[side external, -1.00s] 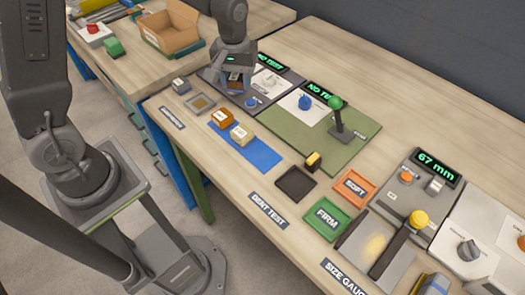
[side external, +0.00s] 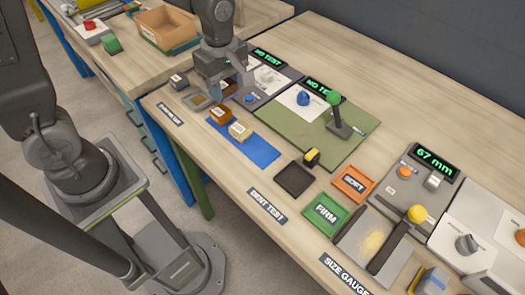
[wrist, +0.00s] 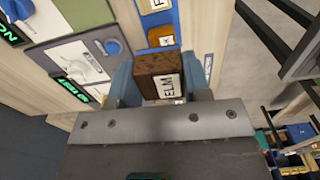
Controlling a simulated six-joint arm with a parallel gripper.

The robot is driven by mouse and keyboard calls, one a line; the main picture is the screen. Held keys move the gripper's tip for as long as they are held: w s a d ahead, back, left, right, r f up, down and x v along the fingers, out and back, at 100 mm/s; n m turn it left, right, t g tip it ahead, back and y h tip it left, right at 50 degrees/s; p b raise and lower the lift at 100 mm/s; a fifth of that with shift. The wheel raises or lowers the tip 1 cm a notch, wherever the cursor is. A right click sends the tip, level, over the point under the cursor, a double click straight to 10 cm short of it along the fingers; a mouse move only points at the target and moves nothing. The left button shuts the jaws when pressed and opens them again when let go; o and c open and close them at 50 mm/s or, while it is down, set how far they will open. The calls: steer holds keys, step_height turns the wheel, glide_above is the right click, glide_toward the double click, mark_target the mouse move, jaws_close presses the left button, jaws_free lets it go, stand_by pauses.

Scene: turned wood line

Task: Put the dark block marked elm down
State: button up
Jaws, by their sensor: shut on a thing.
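The dark brown block marked ELM (wrist: 158,68) is between the blue-padded fingers of my gripper (wrist: 162,78) in the wrist view. Its white label faces the camera. In the side view my gripper (side external: 222,90) is shut on the block, which is mostly hidden by the fingers. It is over the left end of the bench, by the small framed tan square (side external: 199,101) and the grey test panel (side external: 262,84). I cannot tell whether the block touches anything below.
A blue mat (side external: 262,152) in front holds an orange-brown block (side external: 219,113) and a pale block (side external: 240,130). A small grey block (side external: 179,81) stands to the left. A green board with a green-knobbed lever (side external: 334,98) is to the right. A dark tray (side external: 295,178) stands farther right.

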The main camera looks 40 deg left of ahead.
glide_above(264, 155)
step_height(264, 155, down, 7)
steer(key=shift+a+r, duration=0.1)
steer(key=shift+f, duration=1.9)
steer(key=shift+f, duration=0.2)
steer(key=o, duration=0.9)
steer(key=shift+r, duration=0.1)
